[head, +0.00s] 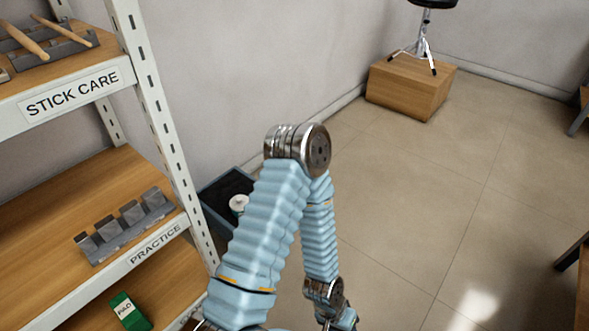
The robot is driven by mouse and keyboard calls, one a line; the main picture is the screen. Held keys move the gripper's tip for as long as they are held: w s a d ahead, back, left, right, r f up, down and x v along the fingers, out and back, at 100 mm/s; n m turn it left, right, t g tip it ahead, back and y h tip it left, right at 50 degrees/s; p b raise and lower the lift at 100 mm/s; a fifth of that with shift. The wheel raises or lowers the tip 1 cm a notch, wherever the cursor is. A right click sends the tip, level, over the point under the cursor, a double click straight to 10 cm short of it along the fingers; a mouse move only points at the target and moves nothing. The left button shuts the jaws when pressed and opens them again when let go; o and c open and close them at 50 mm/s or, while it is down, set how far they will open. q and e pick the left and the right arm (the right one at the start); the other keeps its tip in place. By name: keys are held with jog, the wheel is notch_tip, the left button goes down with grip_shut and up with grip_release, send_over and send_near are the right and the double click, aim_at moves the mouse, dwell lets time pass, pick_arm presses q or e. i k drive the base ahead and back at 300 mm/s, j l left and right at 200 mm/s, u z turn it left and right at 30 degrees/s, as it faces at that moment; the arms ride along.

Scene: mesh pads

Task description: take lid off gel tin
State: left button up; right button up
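I cannot identify a gel tin or its lid for certain. A small round white object (238,204) lies in a dark open bin (212,193) on the floor beside the shelf, partly hidden by my arm. It is too small to tell what it is. One of my arms, in a light blue sleeve, rises from the bottom edge, bends at a metal joint and comes back down. Its lower end is cut off by the bottom edge. Neither gripper shows.
A shelf unit stands at left. Its upper board (45,68) holds sticks (24,38), its middle board a grey slotted rack (125,225), its lower board a green box (130,312). A wooden box (408,88) bears a stool (424,40) at the back. The floor (430,185) is open at right.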

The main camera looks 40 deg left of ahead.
aim_at(237, 204)
jog(key=i+u, duration=0.25)
jog(key=i, duration=0.25)
jog(key=i+u, duration=0.2)
jog(key=i, duration=0.3)
jog(key=i+l+u, duration=0.25)
jog(key=i, duration=0.25)
jog(key=i+l+u, duration=0.2)
jog(key=i, duration=0.25)
